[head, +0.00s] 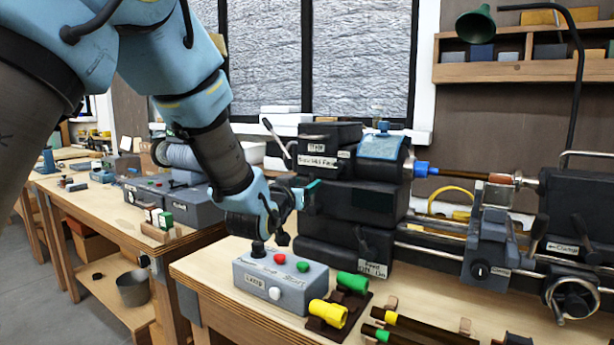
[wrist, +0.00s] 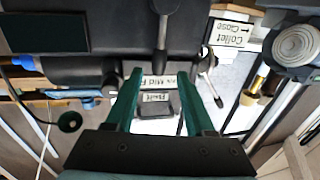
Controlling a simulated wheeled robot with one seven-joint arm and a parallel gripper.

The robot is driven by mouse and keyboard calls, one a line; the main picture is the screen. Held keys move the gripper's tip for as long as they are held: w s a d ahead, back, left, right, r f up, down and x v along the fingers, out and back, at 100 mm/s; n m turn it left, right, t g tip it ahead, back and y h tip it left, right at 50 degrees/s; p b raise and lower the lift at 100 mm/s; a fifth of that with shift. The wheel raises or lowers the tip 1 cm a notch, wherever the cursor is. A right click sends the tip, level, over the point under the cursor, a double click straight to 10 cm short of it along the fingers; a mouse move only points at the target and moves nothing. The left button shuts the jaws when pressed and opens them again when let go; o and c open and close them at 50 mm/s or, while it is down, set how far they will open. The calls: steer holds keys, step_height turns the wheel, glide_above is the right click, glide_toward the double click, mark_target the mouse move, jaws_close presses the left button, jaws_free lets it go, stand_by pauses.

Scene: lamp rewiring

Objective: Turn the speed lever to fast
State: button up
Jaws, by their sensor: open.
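The speed label strip (head: 317,161), reading Slow Mid Fast, is on the dark lathe headstock (head: 335,220). In the wrist view, part of the strip (wrist: 160,84) shows between my fingers. A grey lever (wrist: 162,28) stands just beyond the fingertips, in line with the gap and above the strip; it looks like the speed lever. I cannot tell whether the fingers flank or touch it. My gripper (head: 308,191) is at the headstock's left side in the head view. In the wrist view, its teal fingers (wrist: 160,73) are apart with nothing held.
A metal lever (head: 277,139) rises at the headstock's upper left. A label reading Collet Close (wrist: 234,36) shows in the wrist view. A grey button box (head: 281,280) and yellow (head: 328,313) and green (head: 352,283) pieces stand on the bench in front.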

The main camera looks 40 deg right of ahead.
mark_target(311, 181)
steer(key=shift+p+x, duration=0.3)
steer(key=shift+x, duration=1.2)
jaws_close()
stand_by(0.4)
